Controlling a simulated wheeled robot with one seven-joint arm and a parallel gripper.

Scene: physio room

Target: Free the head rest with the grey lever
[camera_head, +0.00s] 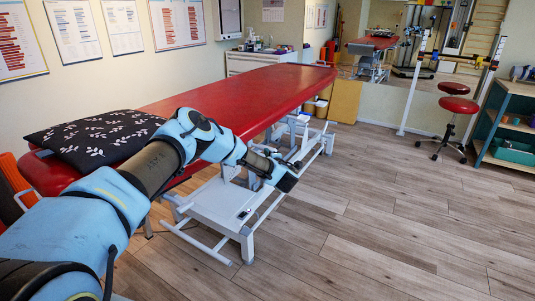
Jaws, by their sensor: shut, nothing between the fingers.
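A long red treatment table (250,95) runs from the near left to the back on a white metal frame (215,203). I cannot tell which end section is the head rest. No grey lever can be made out; my arm hides part of the table's near side and underframe. My arm reaches from the lower left across the table's near edge. My gripper (287,181) is at its end, low beside the table, in front of the white frame. It looks small and dark, with its fingers shut and empty. I cannot tell whether it touches the frame.
A black leaf-patterned pillow (95,136) lies on the table's near left end. An orange object (12,182) stands at the left edge. A red stool (457,104) and a shelf (505,125) stand at the right. The wooden floor (390,220) between is clear.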

